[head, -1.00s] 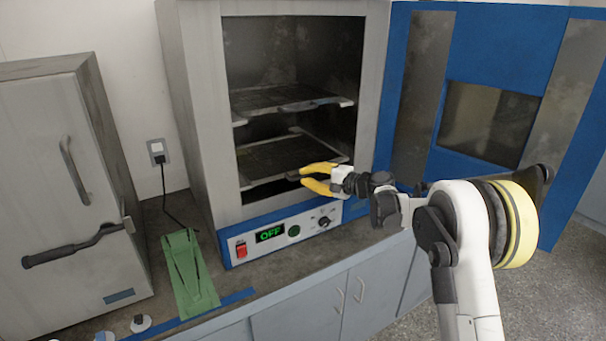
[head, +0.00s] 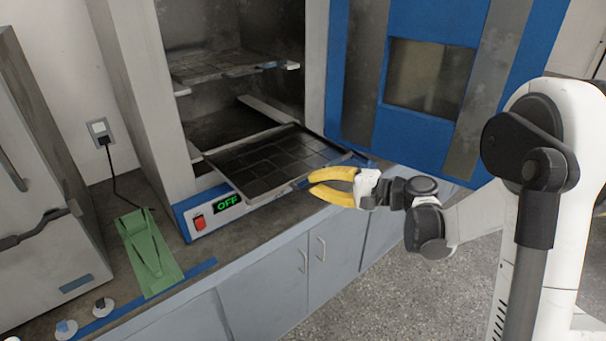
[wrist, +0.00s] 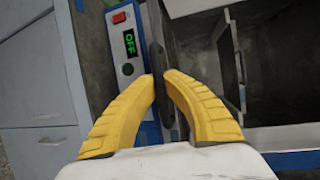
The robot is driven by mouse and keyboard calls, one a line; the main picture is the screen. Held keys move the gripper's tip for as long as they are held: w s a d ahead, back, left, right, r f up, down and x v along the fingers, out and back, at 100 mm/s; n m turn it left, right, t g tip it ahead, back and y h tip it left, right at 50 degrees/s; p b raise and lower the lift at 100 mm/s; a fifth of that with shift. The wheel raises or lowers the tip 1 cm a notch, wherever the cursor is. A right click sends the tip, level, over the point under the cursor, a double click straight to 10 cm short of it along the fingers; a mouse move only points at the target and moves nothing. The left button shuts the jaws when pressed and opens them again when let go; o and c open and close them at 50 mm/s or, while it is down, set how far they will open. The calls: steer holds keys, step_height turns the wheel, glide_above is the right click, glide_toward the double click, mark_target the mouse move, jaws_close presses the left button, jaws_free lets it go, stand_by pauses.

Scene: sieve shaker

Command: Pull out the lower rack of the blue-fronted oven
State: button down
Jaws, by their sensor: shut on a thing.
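The blue-fronted oven (head: 114,70) stands open, its blue door (head: 465,25) swung out to the right. The lower rack (head: 262,162), a dark grid tray, sticks out of the oven past the front panel. It also shows in the wrist view, where its front edge (wrist: 158,62) runs between my fingers. The upper rack (head: 215,66) sits inside the oven.
The oven's control panel (head: 215,207) reads OFF, under the rack. A green holder (head: 148,252) lies on the counter at left. A grey cabinet (head: 35,200) stands at far left. Floor (head: 375,270) in front of the counter is clear.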

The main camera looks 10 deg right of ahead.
steer(key=shift+s+d, duration=0.3)
steer(key=shift+s, duration=0.2)
steer(key=c, duration=1.5)
jaws_free()
steer(key=v, duration=1.2)
